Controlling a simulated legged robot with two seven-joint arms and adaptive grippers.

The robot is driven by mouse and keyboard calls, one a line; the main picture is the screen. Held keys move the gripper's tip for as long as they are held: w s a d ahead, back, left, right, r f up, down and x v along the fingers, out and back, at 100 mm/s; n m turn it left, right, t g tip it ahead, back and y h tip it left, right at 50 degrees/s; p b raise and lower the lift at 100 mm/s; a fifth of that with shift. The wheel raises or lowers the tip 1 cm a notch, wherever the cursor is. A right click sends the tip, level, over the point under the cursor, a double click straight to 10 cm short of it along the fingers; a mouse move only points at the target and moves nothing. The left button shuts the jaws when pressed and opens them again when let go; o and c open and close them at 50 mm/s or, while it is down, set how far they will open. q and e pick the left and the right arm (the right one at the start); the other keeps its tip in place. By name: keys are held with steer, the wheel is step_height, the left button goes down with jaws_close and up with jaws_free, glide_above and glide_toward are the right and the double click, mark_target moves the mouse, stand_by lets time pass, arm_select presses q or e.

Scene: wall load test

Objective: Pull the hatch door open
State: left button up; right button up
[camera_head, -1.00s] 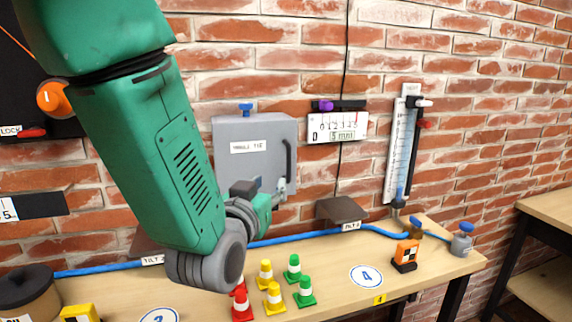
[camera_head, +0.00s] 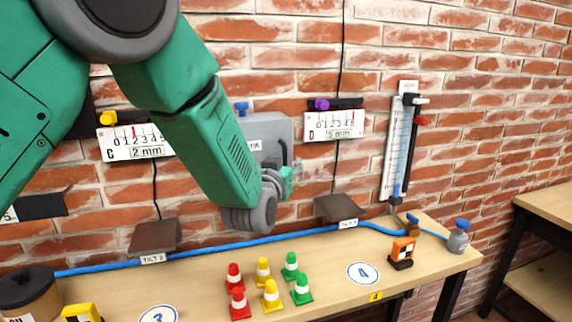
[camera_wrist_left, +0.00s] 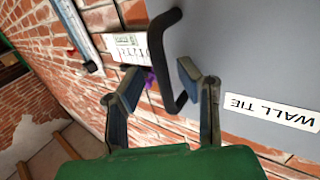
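The hatch door is a grey panel labelled WALL TIE (camera_head: 272,130) on the brick wall, partly hidden behind my left arm. Its black bar handle (camera_head: 284,151) is on the right side. In the left wrist view the grey door (camera_wrist_left: 250,60) fills the upper right, with the handle (camera_wrist_left: 168,75) along its edge. My left gripper (camera_head: 292,180) is at the door's lower right, near the handle. My right gripper is not in view.
The bench (camera_head: 330,285) below holds several small cones (camera_head: 270,290), an orange block (camera_head: 402,252) and a grey bottle (camera_head: 459,238). Two dark tilt plates (camera_head: 336,208) and a blue hose (camera_head: 220,246) run along its back. Gauges (camera_head: 334,124) hang on the wall.

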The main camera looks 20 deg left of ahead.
arm_select(q)
steer(key=shift+d, duration=0.15)
jaws_close()
steer(key=shift+a, duration=0.35)
jaws_free()
steer(key=shift+a+f, duration=0.1)
steer(key=shift+a, duration=0.15)
steer(key=shift+s+d, duration=0.3)
steer(key=s, duration=1.1)
steer(key=shift+s+a, duration=0.15)
steer(key=shift+s, duration=0.05)
